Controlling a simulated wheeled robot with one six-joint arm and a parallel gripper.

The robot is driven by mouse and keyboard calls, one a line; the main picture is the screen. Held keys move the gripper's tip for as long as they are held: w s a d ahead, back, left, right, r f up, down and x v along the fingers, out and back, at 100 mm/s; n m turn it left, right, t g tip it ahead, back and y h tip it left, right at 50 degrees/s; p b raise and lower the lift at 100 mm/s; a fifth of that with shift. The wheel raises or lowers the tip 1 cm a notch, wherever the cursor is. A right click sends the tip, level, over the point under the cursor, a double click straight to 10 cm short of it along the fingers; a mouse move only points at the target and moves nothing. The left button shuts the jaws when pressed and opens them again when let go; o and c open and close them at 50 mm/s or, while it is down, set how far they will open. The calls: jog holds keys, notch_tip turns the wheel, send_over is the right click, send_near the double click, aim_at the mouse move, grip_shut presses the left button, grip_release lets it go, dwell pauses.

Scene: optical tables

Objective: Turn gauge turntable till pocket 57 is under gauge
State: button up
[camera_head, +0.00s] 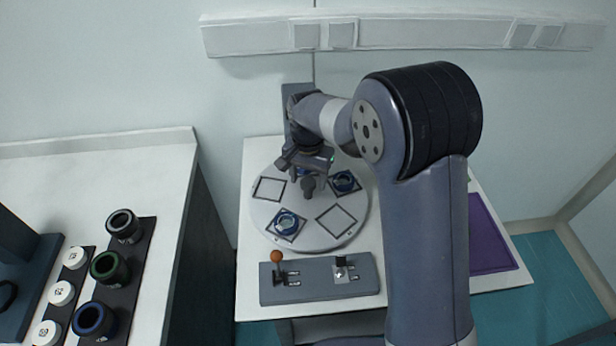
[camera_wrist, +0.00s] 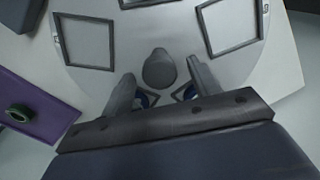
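The gauge turntable (camera_head: 325,238) is a pale round disc on the middle table, with several square-framed pockets. The pocket numbers are too small to read. A grey upright post (camera_wrist: 160,68) stands up from the disc. My gripper (camera_wrist: 162,86) is open over the disc, its fingers on either side of the post with gaps visible. My arm and gripper largely hide the gauge area before the dark upright column (camera_head: 290,98).
A grey panel (camera_head: 315,288) with an orange-ball lever (camera_head: 277,257) and a black switch (camera_head: 341,262) lies before the disc. A purple mat (camera_head: 489,240) is at right; the wrist view shows a green-black ring (camera_wrist: 17,113) on it. Another bench with lens rings (camera_head: 110,267) stands left.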

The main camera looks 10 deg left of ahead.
aim_at(308, 182)
notch_tip(308, 182, up, 11)
jog(key=b, duration=0.1)
dwell(0.6)
jog(key=shift+f, duration=0.15)
notch_tip(308, 182, down, 11)
jog(key=shift+r+p, duration=0.1)
jog(key=shift+p, duration=0.4)
